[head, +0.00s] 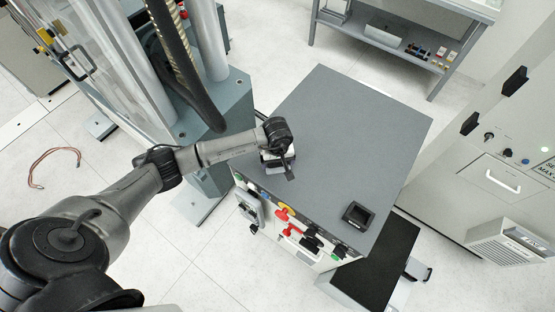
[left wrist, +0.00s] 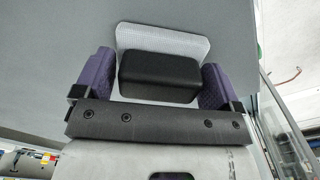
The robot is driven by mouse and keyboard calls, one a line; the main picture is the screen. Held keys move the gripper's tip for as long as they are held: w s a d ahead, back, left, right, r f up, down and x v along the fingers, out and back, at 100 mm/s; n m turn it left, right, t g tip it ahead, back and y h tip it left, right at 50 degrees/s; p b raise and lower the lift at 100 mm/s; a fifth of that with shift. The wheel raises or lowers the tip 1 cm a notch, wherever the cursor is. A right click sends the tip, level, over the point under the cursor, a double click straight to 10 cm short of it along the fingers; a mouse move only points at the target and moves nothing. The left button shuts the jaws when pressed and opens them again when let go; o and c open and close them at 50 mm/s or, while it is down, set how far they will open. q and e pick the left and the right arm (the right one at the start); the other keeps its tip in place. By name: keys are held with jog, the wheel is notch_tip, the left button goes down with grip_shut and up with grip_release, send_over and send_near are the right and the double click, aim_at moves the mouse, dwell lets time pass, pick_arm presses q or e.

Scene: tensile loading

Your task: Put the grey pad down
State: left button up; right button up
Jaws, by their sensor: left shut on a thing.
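My left gripper (head: 281,160) is over the near left part of the grey-topped cabinet (head: 345,130) in the head view. In the left wrist view its two purple fingers (left wrist: 158,84) are shut on the grey pad, one at each side of its dark block (left wrist: 158,75). The pad's light grey textured plate (left wrist: 170,42) shows beyond the block, against the grey cabinet top. In the head view the pad is mostly hidden by the gripper. I cannot tell whether it touches the cabinet top. My right gripper is not in view.
A small black box (head: 357,215) sits at the cabinet's near right corner. Red, yellow and black controls (head: 290,222) line its front. A testing machine with columns (head: 207,40) stands at left. Most of the cabinet top is clear.

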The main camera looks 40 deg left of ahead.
pick_arm(q)
jog(key=o, duration=0.7)
jog(key=shift+f, duration=0.1)
jog(key=shift+c, duration=0.2)
